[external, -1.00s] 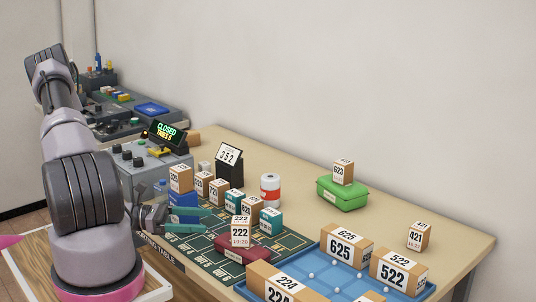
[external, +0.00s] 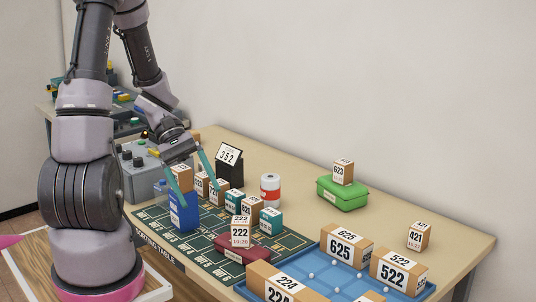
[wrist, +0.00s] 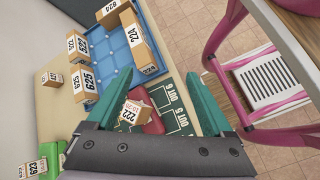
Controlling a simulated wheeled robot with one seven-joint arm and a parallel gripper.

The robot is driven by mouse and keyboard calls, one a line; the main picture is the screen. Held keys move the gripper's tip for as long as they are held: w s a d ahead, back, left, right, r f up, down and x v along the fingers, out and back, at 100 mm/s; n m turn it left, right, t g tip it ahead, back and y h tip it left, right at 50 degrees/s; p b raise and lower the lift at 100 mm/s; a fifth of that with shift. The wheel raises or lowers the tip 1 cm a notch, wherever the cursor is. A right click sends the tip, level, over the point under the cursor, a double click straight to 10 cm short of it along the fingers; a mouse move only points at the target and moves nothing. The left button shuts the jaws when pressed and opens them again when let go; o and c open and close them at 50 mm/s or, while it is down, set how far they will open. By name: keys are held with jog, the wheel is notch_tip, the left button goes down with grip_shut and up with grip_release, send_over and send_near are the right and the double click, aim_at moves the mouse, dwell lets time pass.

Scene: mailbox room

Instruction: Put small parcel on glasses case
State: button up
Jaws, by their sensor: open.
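My gripper (external: 199,192) is open and empty, pointing down over the left part of the sorting mat; its two teal fingers also show in the wrist view (wrist: 153,73). A small parcel marked 222 (external: 240,232) rests on a dark red case (external: 230,251), right of and nearer the camera than the fingers; the parcel also shows in the wrist view (wrist: 126,114). A small parcel marked 623 (external: 343,172) sits on a green case (external: 342,196). Another marked 421 (external: 418,236) stands alone on the table. The pictures do not tell which parcel or case is meant.
Several small boxes stand on the green mat (external: 190,249) near my fingers, beside a blue block (external: 184,215). A red-and-white can (external: 270,190) and a black 352 sign (external: 229,166) stand behind. A blue tray (external: 346,283) holds larger parcels.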

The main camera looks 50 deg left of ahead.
jog(key=s+d+r+m+t+y, duration=0.1)
jog(key=r+m+t+y, duration=0.1)
jog(key=r+m, duration=0.3)
jog(key=s+d+r+m+t+y, duration=0.2)
jog(key=r+m+y, duration=0.3)
jog(key=r, duration=0.6)
jog(key=s+d+r+m+t+y, duration=0.1)
jog(key=d+r+m+t+y, duration=0.1)
jog(key=r, duration=0.7)
jog(key=m+t+y, duration=0.1)
jog(key=m+y, duration=0.1)
jog(key=m, duration=0.1)
jog(key=shift+s+t, duration=0.25)
jog(key=shift+t, duration=0.05)
